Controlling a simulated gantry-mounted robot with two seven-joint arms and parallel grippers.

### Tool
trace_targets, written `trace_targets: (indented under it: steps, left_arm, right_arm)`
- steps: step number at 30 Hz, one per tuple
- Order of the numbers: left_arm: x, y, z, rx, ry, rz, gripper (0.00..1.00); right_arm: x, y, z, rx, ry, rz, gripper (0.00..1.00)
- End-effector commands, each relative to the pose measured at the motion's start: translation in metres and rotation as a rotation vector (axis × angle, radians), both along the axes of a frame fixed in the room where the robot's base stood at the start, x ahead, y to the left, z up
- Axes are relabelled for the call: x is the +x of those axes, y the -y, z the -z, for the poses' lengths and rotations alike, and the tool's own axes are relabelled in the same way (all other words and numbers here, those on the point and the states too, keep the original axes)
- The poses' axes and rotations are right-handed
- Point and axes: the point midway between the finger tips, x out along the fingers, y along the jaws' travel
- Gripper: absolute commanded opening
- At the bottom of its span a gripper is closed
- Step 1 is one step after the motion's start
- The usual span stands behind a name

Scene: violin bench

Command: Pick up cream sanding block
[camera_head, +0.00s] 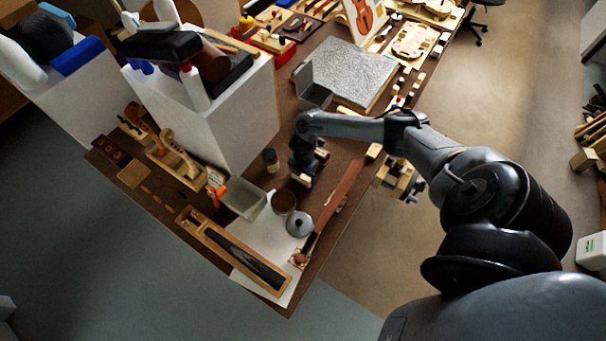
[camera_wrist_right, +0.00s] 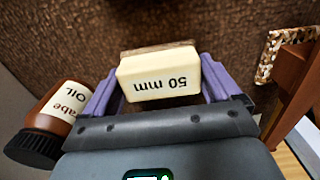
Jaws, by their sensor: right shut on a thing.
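The cream sanding block (camera_wrist_right: 160,84) is in the right wrist view, with "50 mm" printed on its near face and a brown layer along its far side. My right gripper (camera_wrist_right: 160,78) is shut on it, one purple finger at each end. In the head view my right gripper (camera_head: 303,172) points down over the brown bench, and a little of the cream block (camera_head: 301,180) shows at its tip. I cannot tell whether the block touches the bench. My left gripper is not in view.
A brown oil bottle (camera_wrist_right: 58,113) stands close beside my right gripper and also shows in the head view (camera_head: 270,158). A pot (camera_head: 284,203), a grey lid (camera_head: 299,223), a pale tray (camera_head: 243,198) and a long reddish-brown piece (camera_head: 340,193) are nearby. A grey stone slab (camera_head: 348,70) lies farther back.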

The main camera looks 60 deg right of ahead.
Motion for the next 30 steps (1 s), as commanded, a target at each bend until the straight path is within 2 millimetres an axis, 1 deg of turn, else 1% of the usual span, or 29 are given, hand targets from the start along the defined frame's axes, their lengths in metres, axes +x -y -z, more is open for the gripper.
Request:
trace_targets:
  steps: [5,8,11,12,21,27,30]
  left_arm:
    - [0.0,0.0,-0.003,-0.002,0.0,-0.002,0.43]
    - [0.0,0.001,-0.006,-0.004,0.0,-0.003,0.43]
    - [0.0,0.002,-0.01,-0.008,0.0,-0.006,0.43]
    - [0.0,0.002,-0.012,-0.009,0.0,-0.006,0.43]
    - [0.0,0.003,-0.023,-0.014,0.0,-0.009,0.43]
    - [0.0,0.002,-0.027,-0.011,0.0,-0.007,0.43]
    - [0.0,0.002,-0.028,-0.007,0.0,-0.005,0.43]
  right_arm:
    - [0.0,0.001,-0.013,-0.001,0.002,-0.001,0.58]
    - [0.001,0.001,-0.026,-0.001,0.003,-0.001,0.58]
    - [-0.001,0.002,-0.044,-0.002,0.002,-0.002,0.58]
    - [-0.012,0.003,-0.046,-0.004,-0.003,-0.002,0.58]
    - [-0.067,0.005,-0.079,-0.005,-0.002,-0.003,0.58]
    - [-0.096,0.004,-0.096,-0.003,-0.002,-0.004,0.58]
    - [-0.105,0.005,-0.102,-0.003,0.0,-0.001,0.58]
